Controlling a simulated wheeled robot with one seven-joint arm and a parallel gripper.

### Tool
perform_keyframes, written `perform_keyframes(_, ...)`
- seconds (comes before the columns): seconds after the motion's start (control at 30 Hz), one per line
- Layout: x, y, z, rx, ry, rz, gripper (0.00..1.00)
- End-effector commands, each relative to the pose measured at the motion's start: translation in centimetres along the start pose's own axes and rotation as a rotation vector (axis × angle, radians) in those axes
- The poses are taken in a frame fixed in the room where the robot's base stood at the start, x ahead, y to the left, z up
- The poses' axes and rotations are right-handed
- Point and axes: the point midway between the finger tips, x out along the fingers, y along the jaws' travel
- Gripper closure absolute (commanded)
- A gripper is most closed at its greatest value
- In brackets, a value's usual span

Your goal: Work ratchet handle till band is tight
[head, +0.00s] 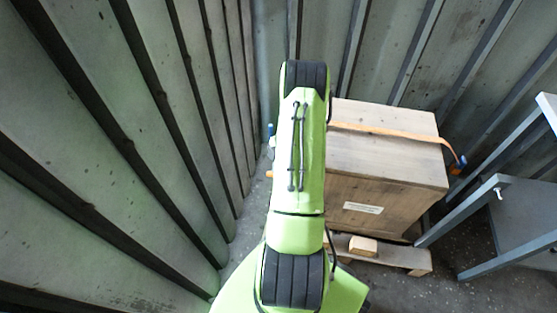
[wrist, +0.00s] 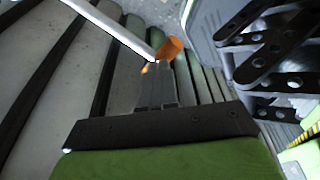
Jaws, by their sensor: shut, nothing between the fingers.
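The orange band (head: 395,132) runs across the top of a wooden crate (head: 385,160). Its right end hangs past the crate's edge at a small blue and orange fitting (head: 461,163). My arm hides the band's left part in the head view. A small blue piece (head: 271,129) shows just left of my arm; I cannot tell whether it belongs to the ratchet. In the wrist view my gripper (wrist: 157,68) is shut and empty. An orange piece (wrist: 172,48) and a pale bar (wrist: 105,25) lie at its fingertips; contact is unclear. No ratchet handle is clearly identifiable.
The crate stands on a low pallet (head: 395,257) with a small wood block (head: 363,246) in front. A blue-grey metal frame table (head: 470,208) stands close at right. Ribbed metal walls (head: 130,120) close in the left and back. Dark perforated bars (wrist: 265,60) show at the wrist view's upper right.

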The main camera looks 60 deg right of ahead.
Motion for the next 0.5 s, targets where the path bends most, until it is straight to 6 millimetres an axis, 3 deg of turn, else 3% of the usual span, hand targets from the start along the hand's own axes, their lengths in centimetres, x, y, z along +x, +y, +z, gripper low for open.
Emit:
perform_keyframes(0.03, -1.8, 0.0, -0.4, 0.0, -0.001, 0.0, 1.0)
perform_keyframes(0.07, -2.0, 0.0, -0.5, 0.001, -0.001, 0.0, 1.0)
perform_keyframes(0.27, -1.5, 0.0, -0.4, 0.001, 0.001, -0.001, 1.0)
perform_keyframes(0.37, -0.2, 0.0, -0.1, 0.001, 0.001, -0.001, 1.0)
perform_keyframes(0.5, 3.3, -0.1, 0.8, 0.0, 0.001, -0.002, 1.0)
